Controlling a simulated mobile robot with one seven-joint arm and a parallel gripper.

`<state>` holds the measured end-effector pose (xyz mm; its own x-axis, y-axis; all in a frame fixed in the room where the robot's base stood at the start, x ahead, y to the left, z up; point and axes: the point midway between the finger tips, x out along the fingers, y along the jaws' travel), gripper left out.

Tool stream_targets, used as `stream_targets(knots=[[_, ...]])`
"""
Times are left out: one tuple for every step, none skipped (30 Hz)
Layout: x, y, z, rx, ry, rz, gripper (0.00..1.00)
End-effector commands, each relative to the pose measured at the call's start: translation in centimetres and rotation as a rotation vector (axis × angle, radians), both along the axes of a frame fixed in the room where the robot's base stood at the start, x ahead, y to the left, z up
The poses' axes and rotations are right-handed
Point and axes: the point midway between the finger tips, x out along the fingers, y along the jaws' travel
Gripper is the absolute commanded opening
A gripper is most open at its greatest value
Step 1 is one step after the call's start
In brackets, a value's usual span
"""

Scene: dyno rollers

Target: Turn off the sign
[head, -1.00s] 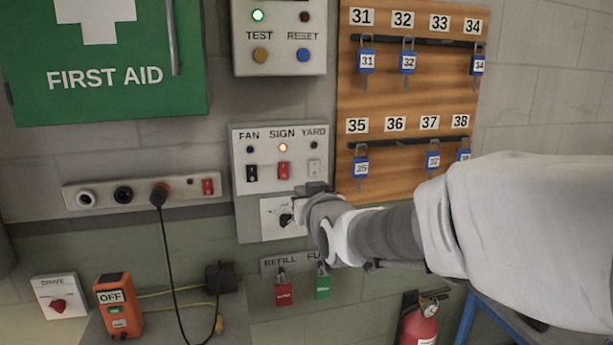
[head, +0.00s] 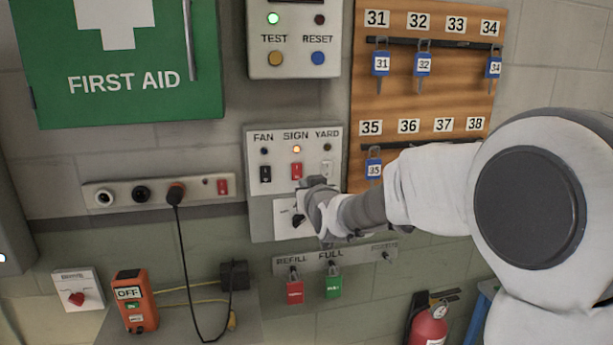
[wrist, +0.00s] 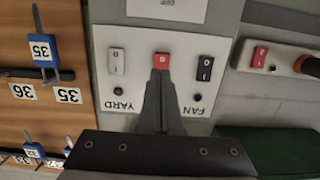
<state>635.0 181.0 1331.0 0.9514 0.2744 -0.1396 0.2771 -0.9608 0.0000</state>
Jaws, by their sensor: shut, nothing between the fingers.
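The switch panel (head: 337,163) on the wall has three rockers labelled FAN, SIGN and YARD. My gripper (head: 303,187) is just below and right of the red rocker in the head view. In the wrist view, turned upside down, my gripper (wrist: 161,76) is shut and empty, its tips overlapping the near edge of the red rocker (wrist: 161,61). I cannot tell whether they touch. The fingers hide the SIGN lamp and label there.
The black FAN rocker (head: 265,173) and white YARD rocker (head: 327,168) flank the red one closely. A rotary-switch plate (head: 284,222) is below, partly behind my gripper. Padlocks hang underneath. A key board (head: 440,100) is at right, and a socket strip (head: 160,191) at left.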

Motion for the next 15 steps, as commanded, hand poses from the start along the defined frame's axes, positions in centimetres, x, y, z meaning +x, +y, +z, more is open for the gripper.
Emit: stream_targets(knots=[[0.8, 0.2, 0.0, 0.001, 0.002, 0.000, 0.00], [1.2, 0.3, -0.1, 0.001, 0.002, 0.000, 0.00], [1.8, 0.5, -0.1, 0.000, 0.002, -0.001, 0.00], [2.1, 0.6, -0.2, 0.001, 0.001, -0.001, 0.00], [2.5, 0.7, -0.2, 0.001, 0.001, -0.001, 0.00], [2.9, 0.8, -0.3, 0.001, 0.001, -0.001, 0.00], [3.2, 0.9, -0.3, 0.002, 0.001, -0.001, 0.00], [3.5, 1.0, -0.4, 0.002, 0.001, -0.001, 0.00], [3.8, 1.1, -0.4, 0.001, 0.001, -0.001, 0.00], [4.1, 1.1, -0.4, 0.001, 0.000, -0.001, 0.00], [4.2, 1.2, -0.5, 0.001, -0.001, -0.001, 0.00], [4.4, 1.2, -0.6, 0.001, 0.000, -0.001, 0.00], [4.6, 1.3, -0.6, 0.001, 0.000, -0.001, 0.00], [4.7, 1.3, -0.6, 0.001, 0.000, -0.001, 0.00], [4.8, 1.3, -0.6, 0.001, -0.001, -0.001, 0.00]])
